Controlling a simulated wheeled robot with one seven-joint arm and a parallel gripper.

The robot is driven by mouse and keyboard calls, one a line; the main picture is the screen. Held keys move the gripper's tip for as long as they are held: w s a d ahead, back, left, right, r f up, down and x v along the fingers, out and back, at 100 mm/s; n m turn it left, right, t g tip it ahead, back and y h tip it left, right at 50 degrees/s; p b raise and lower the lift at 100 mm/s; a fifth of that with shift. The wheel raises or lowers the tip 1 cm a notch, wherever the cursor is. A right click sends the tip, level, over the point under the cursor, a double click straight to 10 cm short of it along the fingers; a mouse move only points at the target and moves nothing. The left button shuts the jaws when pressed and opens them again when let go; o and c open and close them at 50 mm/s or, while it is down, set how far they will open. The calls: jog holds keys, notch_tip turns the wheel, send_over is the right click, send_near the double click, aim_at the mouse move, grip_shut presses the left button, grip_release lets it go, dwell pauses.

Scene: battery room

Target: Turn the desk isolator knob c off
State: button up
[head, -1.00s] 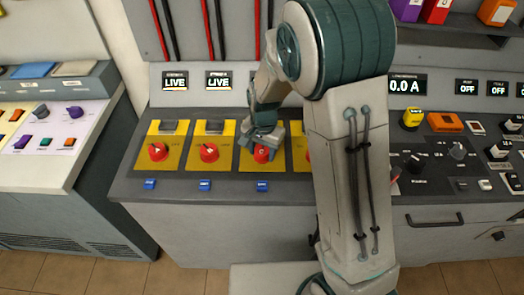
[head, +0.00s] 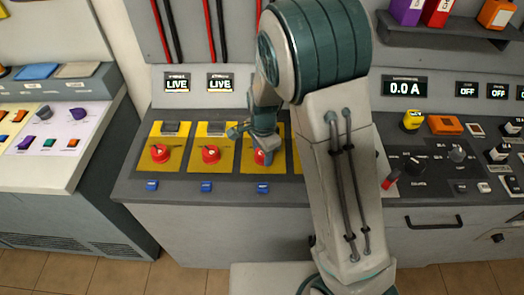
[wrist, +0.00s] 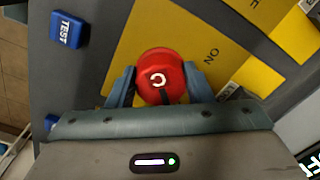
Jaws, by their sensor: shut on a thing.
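Knob C is a round red knob with a white C (wrist: 158,77) on a yellow plate (wrist: 130,40) marked ON. In the wrist view the C is turned on its side. My gripper (wrist: 160,86) is shut on the knob, one finger on each side. In the head view the knob (head: 261,157) is partly hidden by my gripper (head: 262,148), which reaches down from above. The arm hides the display above this knob.
Two similar red knobs (head: 160,153) (head: 210,154) stand to the left, under displays reading LIVE (head: 177,84) (head: 220,83). A blue TEST button (wrist: 68,29) sits near knob C's plate. A control panel (head: 430,160) lies right of my arm.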

dwell(0.3)
jog(key=o, duration=1)
jog(key=shift+r, duration=0.1)
notch_tip(320, 180, up, 14)
jog(key=shift+s, duration=0.2)
